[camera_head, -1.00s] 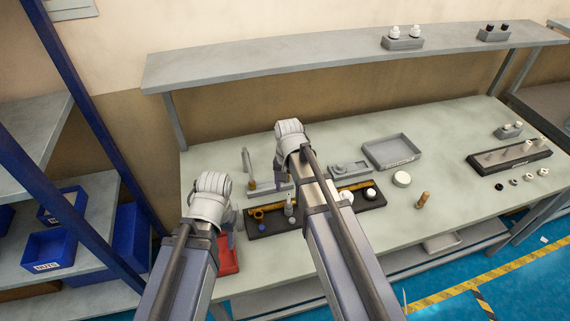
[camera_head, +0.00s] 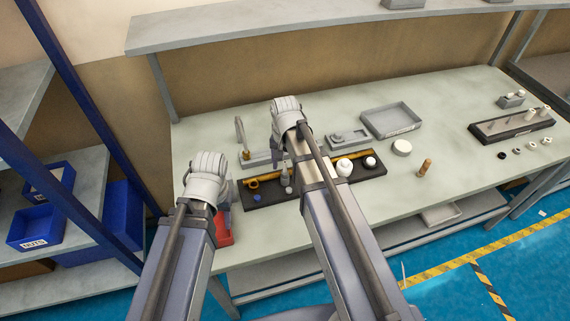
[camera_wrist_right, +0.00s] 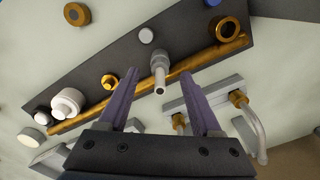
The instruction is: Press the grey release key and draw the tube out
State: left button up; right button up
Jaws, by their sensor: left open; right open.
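A bent grey tube (camera_head: 239,132) stands up from a brass fitting (camera_head: 246,155) on a grey block (camera_head: 257,161) on the table. In the right wrist view the tube (camera_wrist_right: 255,138) and the block (camera_wrist_right: 208,97) are at the right. I cannot tell which part is the grey release key. My right gripper (camera_wrist_right: 160,78) is open and empty, its fingers pointing toward a dark tray (camera_wrist_right: 200,40) and a small grey cylinder (camera_wrist_right: 158,72). In the head view my right gripper (camera_head: 283,148) is partly hidden. My left gripper (camera_head: 226,197) is open, left of the tray over something red.
The dark tray holds a long brass rod (camera_wrist_right: 110,95), a brass ring (camera_wrist_right: 224,29) and white knobs (camera_wrist_right: 67,102). A grey tray (camera_head: 391,121), a white disc (camera_head: 402,147) and a brown cylinder (camera_head: 424,167) are to the right. A grey shelf (camera_head: 300,22) runs above the table's back.

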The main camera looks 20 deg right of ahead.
pick_arm(q)
jog(key=shift+f+b, duration=0.3)
jog(key=shift+f, duration=0.4)
pick_arm(e)
jog(key=shift+f, duration=0.65)
pick_arm(q)
jog(key=shift+r, duration=0.1)
pick_arm(e)
grip_shut()
pick_arm(q)
jog(key=shift+r+p, duration=0.75)
jog(key=shift+p, duration=0.1)
pick_arm(e)
jog(key=shift+r, duration=0.8)
pick_arm(q)
jog(key=shift+r+p, duration=1.85)
pick_arm(e)
jog(key=shift+r, duration=1.9)
pick_arm(q)
jog(key=shift+f, duration=0.1)
pick_arm(e)
jog(key=shift+f, duration=0.1)
